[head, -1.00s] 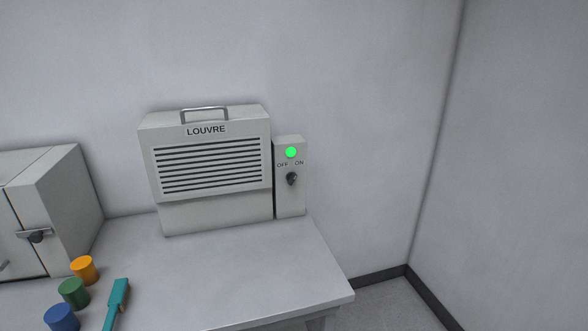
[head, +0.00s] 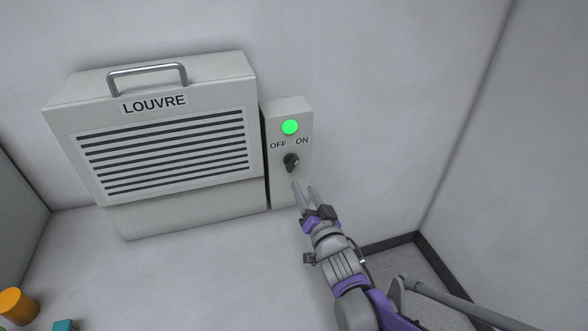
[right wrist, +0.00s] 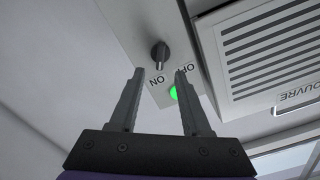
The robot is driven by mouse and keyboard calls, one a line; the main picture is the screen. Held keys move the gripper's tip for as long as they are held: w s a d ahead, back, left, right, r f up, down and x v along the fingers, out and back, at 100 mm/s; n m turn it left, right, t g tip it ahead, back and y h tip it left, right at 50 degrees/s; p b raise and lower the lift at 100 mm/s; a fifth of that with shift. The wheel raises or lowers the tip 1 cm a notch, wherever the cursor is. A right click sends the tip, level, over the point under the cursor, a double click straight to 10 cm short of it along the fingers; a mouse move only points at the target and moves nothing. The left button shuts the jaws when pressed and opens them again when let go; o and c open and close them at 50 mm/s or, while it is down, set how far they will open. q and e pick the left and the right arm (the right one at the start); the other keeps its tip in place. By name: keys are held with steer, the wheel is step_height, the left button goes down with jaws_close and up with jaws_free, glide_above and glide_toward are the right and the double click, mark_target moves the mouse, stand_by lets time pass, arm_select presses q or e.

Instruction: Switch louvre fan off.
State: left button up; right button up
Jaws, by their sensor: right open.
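The louvre fan (head: 165,140) is a grey box with dark slats and a top handle, against the wall. Beside it on the right stands a slim switch box (head: 288,185) marked OFF on the left and ON on the right. Its round lamp (head: 290,127) is lit green. The black knob (head: 291,162) points up and towards ON. My right gripper (head: 305,190) is open and empty, just below the knob in the head view. In the right wrist view the knob (right wrist: 159,53) shows beyond the gap between the fingers (right wrist: 155,82), apart from them. My left gripper is not in view.
The table top (head: 200,270) in front of the fan is clear. An orange cylinder (head: 17,306) and a teal object (head: 64,325) are at the lower left. A wall corner and bare floor lie to the right.

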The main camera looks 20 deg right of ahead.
mark_target(293, 167)
steer(key=w+p, duration=0.1)
steer(key=w, duration=0.8)
steer(key=shift+w+a, duration=0.2)
steer(key=shift+r, duration=0.1)
jaws_close()
